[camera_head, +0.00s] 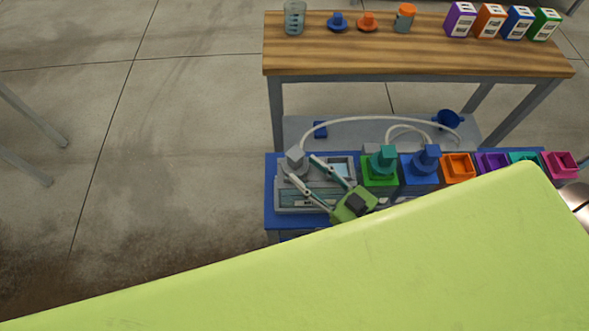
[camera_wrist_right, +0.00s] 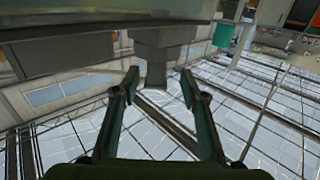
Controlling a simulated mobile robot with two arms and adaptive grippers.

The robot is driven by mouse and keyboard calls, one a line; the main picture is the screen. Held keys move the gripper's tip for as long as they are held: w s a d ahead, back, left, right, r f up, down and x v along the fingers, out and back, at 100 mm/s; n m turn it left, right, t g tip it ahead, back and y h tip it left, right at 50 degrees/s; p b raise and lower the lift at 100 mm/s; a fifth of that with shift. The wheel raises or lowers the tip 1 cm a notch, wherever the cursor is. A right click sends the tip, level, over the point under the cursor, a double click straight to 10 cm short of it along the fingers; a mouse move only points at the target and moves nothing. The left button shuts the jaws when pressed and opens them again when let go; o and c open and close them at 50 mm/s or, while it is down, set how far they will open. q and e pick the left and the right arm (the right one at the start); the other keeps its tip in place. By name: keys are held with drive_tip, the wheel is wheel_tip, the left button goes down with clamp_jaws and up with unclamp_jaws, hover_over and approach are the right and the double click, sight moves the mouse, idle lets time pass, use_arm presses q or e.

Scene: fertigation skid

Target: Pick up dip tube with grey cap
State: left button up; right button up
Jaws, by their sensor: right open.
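The grey cap (camera_head: 295,160) of the dip tube stands at the left end of the blue skid, beside a grey unit with a small screen. A pale hose (camera_head: 375,119) arcs from near it to the right. My right gripper (camera_head: 302,170) is open, with its two fingers reaching up-left to the cap. In the right wrist view, a grey blocky part (camera_wrist_right: 157,55), seemingly the cap, is ahead between the open fingertips (camera_wrist_right: 159,84); I cannot tell if they touch it. The tube below the cap is hidden. My left gripper is not in view.
The blue skid (camera_head: 272,215) also carries a green base with a teal cap (camera_head: 382,160), a blue cap (camera_head: 426,160) and an orange socket (camera_head: 458,168). Behind stands a wooden bench (camera_head: 400,50) with bottles and boxes. My lime-green body hides the lower right.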

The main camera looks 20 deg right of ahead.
sight(300, 163)
drive_tip(key=shift+b+x, duration=0.35)
drive_tip(key=shift+x, duration=0.5)
drive_tip(key=x, duration=0.1)
drive_tip(key=b+x, duration=0.1)
drive_tip(key=shift+w+r, duration=0.1)
drive_tip(key=shift+w, duration=0.3)
drive_tip(key=shift+w+a, duration=0.1)
drive_tip(key=shift+w, duration=0.25)
drive_tip(key=shift+w+a, duration=0.1)
drive_tip(key=shift+r, duration=0.1)
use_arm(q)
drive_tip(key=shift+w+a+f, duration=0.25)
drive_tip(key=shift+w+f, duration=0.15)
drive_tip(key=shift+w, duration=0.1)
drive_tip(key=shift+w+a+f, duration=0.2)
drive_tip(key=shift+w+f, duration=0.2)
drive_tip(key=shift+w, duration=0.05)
use_arm(e)
clamp_jaws()
